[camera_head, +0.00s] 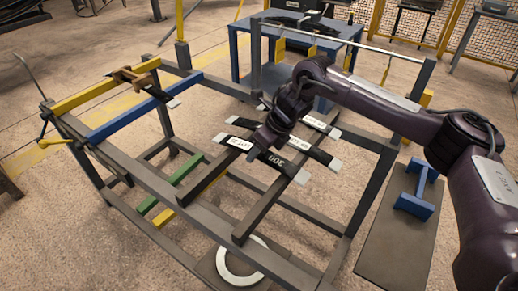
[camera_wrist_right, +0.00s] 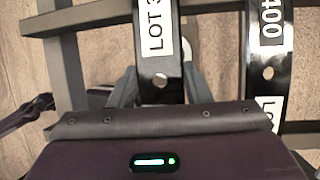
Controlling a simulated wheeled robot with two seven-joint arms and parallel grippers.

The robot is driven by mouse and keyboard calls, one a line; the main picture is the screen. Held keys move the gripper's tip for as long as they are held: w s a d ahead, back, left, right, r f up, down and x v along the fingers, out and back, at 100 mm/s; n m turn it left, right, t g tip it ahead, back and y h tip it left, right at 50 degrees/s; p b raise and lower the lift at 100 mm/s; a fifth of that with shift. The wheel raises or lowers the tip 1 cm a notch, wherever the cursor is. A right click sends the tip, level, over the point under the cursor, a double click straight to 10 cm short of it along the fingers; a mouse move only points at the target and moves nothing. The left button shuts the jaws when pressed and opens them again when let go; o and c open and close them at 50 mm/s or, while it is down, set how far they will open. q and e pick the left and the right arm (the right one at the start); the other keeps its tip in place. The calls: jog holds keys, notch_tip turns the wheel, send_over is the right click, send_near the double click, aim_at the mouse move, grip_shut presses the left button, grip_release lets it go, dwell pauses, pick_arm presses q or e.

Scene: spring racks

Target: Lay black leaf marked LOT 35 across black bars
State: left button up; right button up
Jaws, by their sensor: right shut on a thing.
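The black leaf marked LOT 35 (camera_head: 260,154) has white tips, a white label and the figure 300. It spans the two black bars (camera_head: 262,208) of the rack. My right gripper (camera_head: 258,140) is over its middle and shut on it. In the right wrist view the leaf (camera_wrist_right: 159,65) runs up between the fingers (camera_wrist_right: 160,88), its label partly cut to "LOT 3". A black bar (camera_wrist_right: 90,17) passes beneath it; I cannot tell whether leaf and bar touch. My left gripper is not in view.
Another black leaf marked 400 (camera_wrist_right: 267,80) lies alongside with a gap. A blue table (camera_head: 240,52) stands behind. A blue stand (camera_head: 416,195) is at the right.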

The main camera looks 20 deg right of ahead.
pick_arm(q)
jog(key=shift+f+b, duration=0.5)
pick_arm(e)
jog(key=shift+f, duration=0.65)
jog(key=o, duration=1.1)
jog(key=shift+o, duration=0.2)
jog(key=shift+s+f, duration=0.1)
jog(key=shift+f, duration=0.1)
jog(key=shift+r, duration=0.3)
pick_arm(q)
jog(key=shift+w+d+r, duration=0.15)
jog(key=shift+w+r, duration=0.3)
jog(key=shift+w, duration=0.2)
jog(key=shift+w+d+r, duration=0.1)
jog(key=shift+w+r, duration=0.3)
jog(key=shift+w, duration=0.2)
pick_arm(e)
jog(key=v, duration=0.7)
jog(key=shift+d+r, duration=0.1)
jog(key=shift+r, duration=0.15)
jog(key=shift+f, duration=0.1)
